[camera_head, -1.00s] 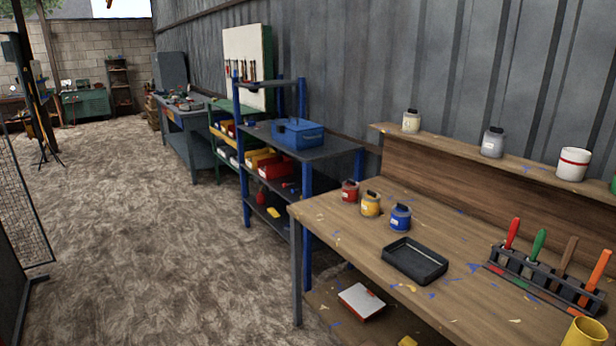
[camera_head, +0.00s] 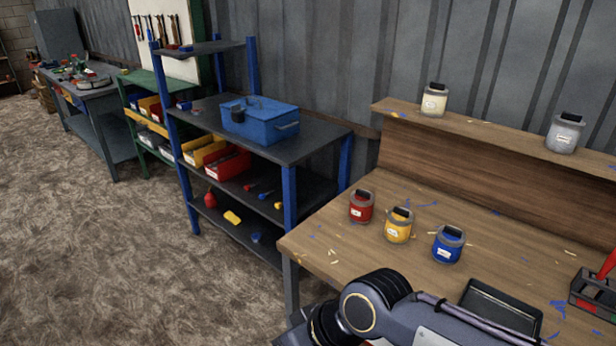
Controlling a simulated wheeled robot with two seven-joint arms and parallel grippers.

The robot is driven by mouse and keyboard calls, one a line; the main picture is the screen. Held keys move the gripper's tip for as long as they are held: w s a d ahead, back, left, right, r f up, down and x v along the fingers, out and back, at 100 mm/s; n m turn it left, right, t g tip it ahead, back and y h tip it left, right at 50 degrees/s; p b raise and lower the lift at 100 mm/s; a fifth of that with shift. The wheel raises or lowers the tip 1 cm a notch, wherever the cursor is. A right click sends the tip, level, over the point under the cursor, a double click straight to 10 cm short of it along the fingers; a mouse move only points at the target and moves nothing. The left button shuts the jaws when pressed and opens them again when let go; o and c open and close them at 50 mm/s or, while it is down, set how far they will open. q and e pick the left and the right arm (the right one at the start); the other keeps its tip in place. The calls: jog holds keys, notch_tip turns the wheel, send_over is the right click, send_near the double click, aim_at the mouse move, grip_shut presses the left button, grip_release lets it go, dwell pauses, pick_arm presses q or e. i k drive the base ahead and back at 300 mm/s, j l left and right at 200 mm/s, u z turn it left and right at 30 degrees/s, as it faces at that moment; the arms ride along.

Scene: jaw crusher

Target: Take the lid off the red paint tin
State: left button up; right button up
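The red paint tin (camera_head: 361,207) stands upright on the wooden workbench (camera_head: 330,243), near its back left part. Its lid (camera_head: 362,194) is on top, with a dark block-like handle. A yellow tin (camera_head: 399,228) and a blue tin (camera_head: 447,247) stand in a row to its right, each with a similar lid. A dark grey arm of mine shows at the bottom, in front of the bench and below the tins. Its gripper is not visible, and the other gripper is out of view too.
A black tray (camera_head: 500,310) lies on the bench right of my arm. A brush rack (camera_head: 594,295) is at the right edge. A raised shelf (camera_head: 480,132) behind holds a cream tin (camera_head: 434,101) and a grey tin (camera_head: 564,134). A shelf unit with a blue toolbox (camera_head: 260,121) stands left.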

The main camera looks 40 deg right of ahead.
aim_at(359, 196)
jog(key=i+z, duration=0.1)
jog(key=i, duration=0.45)
jog(key=i+j+z, duration=0.1)
jog(key=i, duration=0.4)
jog(key=i+z, duration=0.3)
jog(key=z, duration=0.2)
jog(key=i+j+z, duration=0.25)
jog(key=z, duration=0.2)
jog(key=i+j+z, duration=0.25)
jog(key=z, duration=0.25)
jog(key=i+z, duration=0.15)
jog(key=z, duration=0.35)
jog(key=i+j+z, duration=0.1)
jog(key=z, duration=0.4)
jog(key=j+z, duration=0.25)
jog(key=z, duration=0.2)
jog(key=i+j+z, duration=0.1)
jog(key=z, duration=0.4)
jog(key=j+z, duration=0.3)
jog(key=z, duration=0.2)
jog(key=j+z, duration=0.2)
jog(key=z, duration=0.3)
jog(key=j+z, duration=1.05)
